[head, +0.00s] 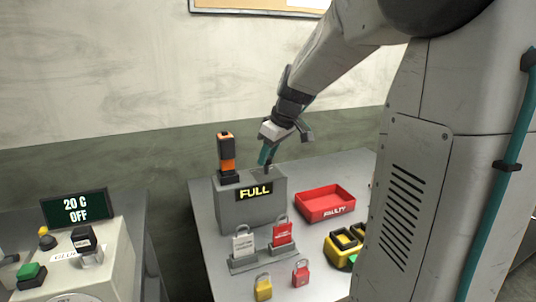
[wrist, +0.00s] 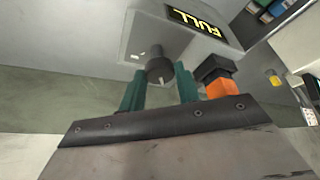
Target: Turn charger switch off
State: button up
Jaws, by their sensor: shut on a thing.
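The charger (head: 233,208) is a grey box on the table with a yellow lit "FULL" display (head: 255,192). It also shows in the wrist view (wrist: 125,35), seen close. Its switch is a dark round knob (wrist: 158,70) with a pale mark on the charger's top. My gripper (head: 268,157) is over the right part of the charger's top, its teal fingers pointing down. In the wrist view the fingers of my gripper (wrist: 160,90) are shut on the knob, one on each side. An orange and black device (head: 227,155) stands upright in the charger's left part.
A red "FAULTY" tray (head: 325,203) is right of the charger. Padlocks on a grey stand (head: 243,263), loose yellow (head: 263,288) and red (head: 300,274) padlocks, and a yellow-black item (head: 343,243) are in front. A panel with a "20 C OFF" display (head: 75,209) is at left.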

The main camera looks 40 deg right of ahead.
jog(key=shift+n+y, duration=0.4)
jog(key=shift+n, duration=0.5)
jog(key=shift+g, duration=0.3)
jog(key=o, duration=1)
jog(key=v, duration=0.7)
jog(key=shift+s+d+r, duration=0.15)
jog(key=shift+r, duration=0.2)
